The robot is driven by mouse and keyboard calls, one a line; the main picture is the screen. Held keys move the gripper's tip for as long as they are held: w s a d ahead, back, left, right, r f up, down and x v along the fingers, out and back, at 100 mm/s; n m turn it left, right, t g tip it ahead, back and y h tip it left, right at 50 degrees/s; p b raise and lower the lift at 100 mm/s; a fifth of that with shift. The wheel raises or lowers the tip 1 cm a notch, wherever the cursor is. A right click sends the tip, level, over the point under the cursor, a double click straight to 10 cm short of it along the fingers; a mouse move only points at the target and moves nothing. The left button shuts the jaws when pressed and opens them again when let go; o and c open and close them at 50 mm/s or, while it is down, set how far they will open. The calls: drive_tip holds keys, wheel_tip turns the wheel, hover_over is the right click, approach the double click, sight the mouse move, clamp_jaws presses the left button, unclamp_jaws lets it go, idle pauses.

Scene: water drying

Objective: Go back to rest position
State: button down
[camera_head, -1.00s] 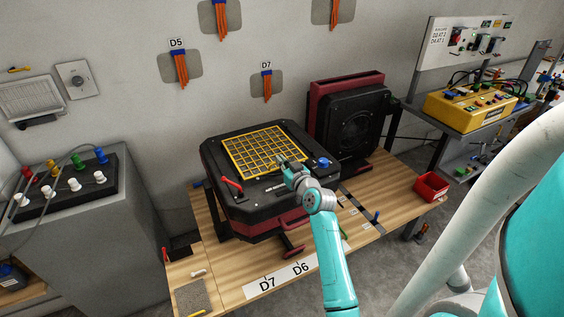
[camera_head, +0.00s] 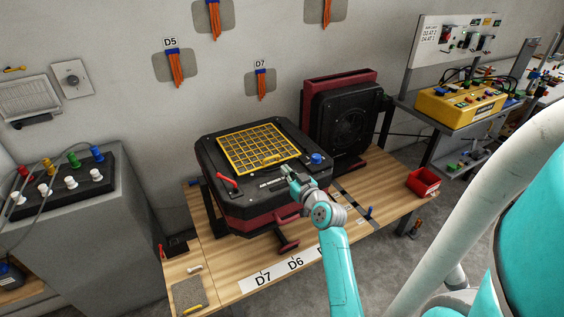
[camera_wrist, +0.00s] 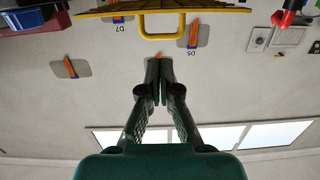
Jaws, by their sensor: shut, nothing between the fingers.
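My gripper (camera_head: 288,174) is shut and empty at the front right part of the black machine (camera_head: 226,190) with the yellow grid (camera_head: 262,148) on top. In the wrist view my gripper (camera_wrist: 159,66) shows its two fingers together, with nothing between them. The wrist view looks upside down at the wall, with the yellow grid's handle (camera_wrist: 161,35) beyond the fingertips. I cannot tell the exact gap between the fingertips and the machine's top.
The machine stands on a wooden table (camera_head: 230,272) with a red bin (camera_head: 423,182) at its right. A black fan unit (camera_head: 346,118) stands behind. A red lever (camera_head: 228,182) and a blue knob (camera_head: 317,158) stick up from the machine. A grey cabinet (camera_head: 100,240) is at the left.

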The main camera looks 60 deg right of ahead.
drive_tip(key=shift+s+a+f, duration=0.3)
drive_tip(key=shift+s+f, duration=0.1)
drive_tip(key=shift+s, duration=0.15)
drive_tip(key=s+a+f+y, duration=0.1)
drive_tip(key=s+a+f, duration=0.25)
drive_tip(key=a, duration=0.55)
drive_tip(key=s+a+f+y, duration=0.1)
drive_tip(key=s+a+f, duration=0.25)
drive_tip(key=a, duration=0.55)
drive_tip(key=s+a+f+y, duration=0.15)
drive_tip(key=a+f, duration=0.25)
drive_tip(key=a, duration=0.5)
drive_tip(key=s+a+r+n+y, duration=0.2)
drive_tip(key=s+a+r+n, duration=0.1)
drive_tip(key=s+a, duration=0.5)
drive_tip(key=s+a+r+n+y, duration=0.3)
drive_tip(key=s+a+r, duration=0.2)
drive_tip(key=s, duration=0.9)
drive_tip(key=a, duration=0.3)
drive_tip(key=shift+s, duration=0.15)
